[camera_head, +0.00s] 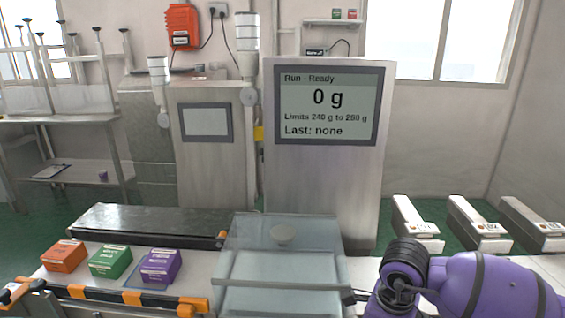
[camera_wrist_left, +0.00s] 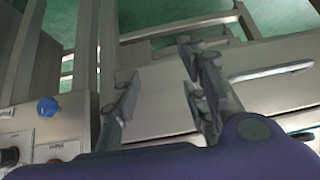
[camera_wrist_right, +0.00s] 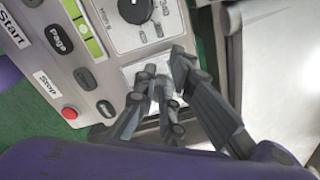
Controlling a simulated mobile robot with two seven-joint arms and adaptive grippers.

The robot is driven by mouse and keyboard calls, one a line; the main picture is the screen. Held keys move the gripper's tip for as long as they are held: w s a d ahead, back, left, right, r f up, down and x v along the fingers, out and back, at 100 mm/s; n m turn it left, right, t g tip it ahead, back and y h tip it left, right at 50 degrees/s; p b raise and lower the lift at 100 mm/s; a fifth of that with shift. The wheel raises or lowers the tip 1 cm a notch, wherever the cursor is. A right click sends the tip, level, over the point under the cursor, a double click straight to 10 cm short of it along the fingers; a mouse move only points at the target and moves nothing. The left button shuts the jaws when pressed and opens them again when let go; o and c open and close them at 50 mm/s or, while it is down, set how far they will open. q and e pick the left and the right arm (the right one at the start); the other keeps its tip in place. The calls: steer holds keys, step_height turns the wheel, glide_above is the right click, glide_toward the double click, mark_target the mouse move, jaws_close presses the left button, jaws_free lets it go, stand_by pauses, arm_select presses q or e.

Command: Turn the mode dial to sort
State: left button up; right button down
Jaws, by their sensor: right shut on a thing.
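In the right wrist view my right gripper (camera_wrist_right: 165,92) is shut on a small grey knob over a pale plate (camera_wrist_right: 131,73) on the control panel. This knob appears to be the mode dial; the fingers cover most of it and its setting cannot be read. Above it is a black round dial (camera_wrist_right: 134,9) with a printed scale, apart from the fingers. In the left wrist view my left gripper (camera_wrist_left: 160,88) is open, with nothing between its fingers. In the head view my purple right arm (camera_head: 480,285) is at the lower right; its fingertips are hidden.
The right wrist view shows a red button (camera_wrist_right: 69,114) and several dark buttons. The display (camera_head: 327,105) reads "Run - Ready", 0 g. Orange (camera_head: 64,256), green (camera_head: 110,261) and purple (camera_head: 160,266) boxes stand at left. A blue knob (camera_wrist_left: 47,107) is in the left wrist view.

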arm_select(q)
steer(key=shift+t, duration=0.4)
steer(key=w+r+p, duration=0.1)
steer(key=r, duration=0.1)
steer(key=w+r+p, duration=0.2)
steer(key=shift+a, duration=0.1)
arm_select(e)
steer(key=r, duration=0.5)
steer(key=shift+s+a, duration=0.3)
steer(key=shift+a, duration=0.05)
arm_select(q)
steer(key=shift+r, duration=0.15)
arm_select(e)
steer(key=shift+r, duration=0.2)
